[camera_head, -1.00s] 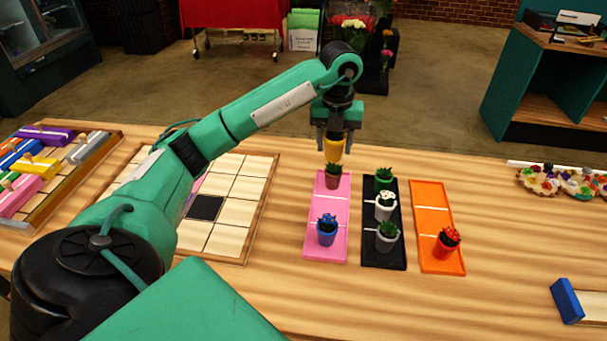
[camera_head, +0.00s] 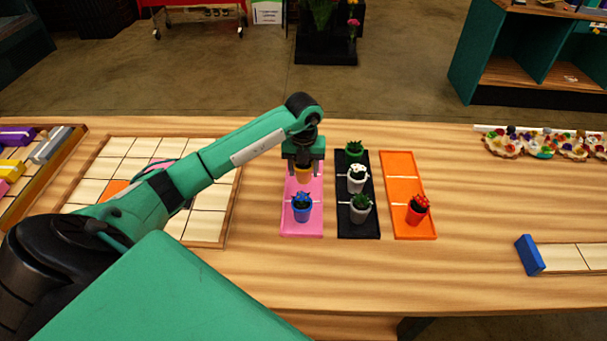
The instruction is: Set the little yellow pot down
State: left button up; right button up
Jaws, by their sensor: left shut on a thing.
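My left gripper (camera_head: 303,164) points down over the far half of the pink tray (camera_head: 316,227). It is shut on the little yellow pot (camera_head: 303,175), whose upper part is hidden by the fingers. I cannot tell whether the pot's base touches anything. A blue pot (camera_head: 302,210) stands upright on the near half of the pink tray, just in front of the yellow pot. A brown pot seen earlier on the far half does not show clearly now. My right gripper is not in view.
A tiled board (camera_head: 231,205) lies left.

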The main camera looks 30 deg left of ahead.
aim_at(303, 177)
pick_arm(q)
notch_tip(303, 177, down, 3)
jog(key=shift+r+p, duration=0.15)
jog(key=shift+p, duration=0.15)
jog(key=shift+f, duration=0.3)
jog(key=o, duration=1.1)
jog(key=shift+f, duration=0.15)
jog(key=shift+o, duration=0.5)
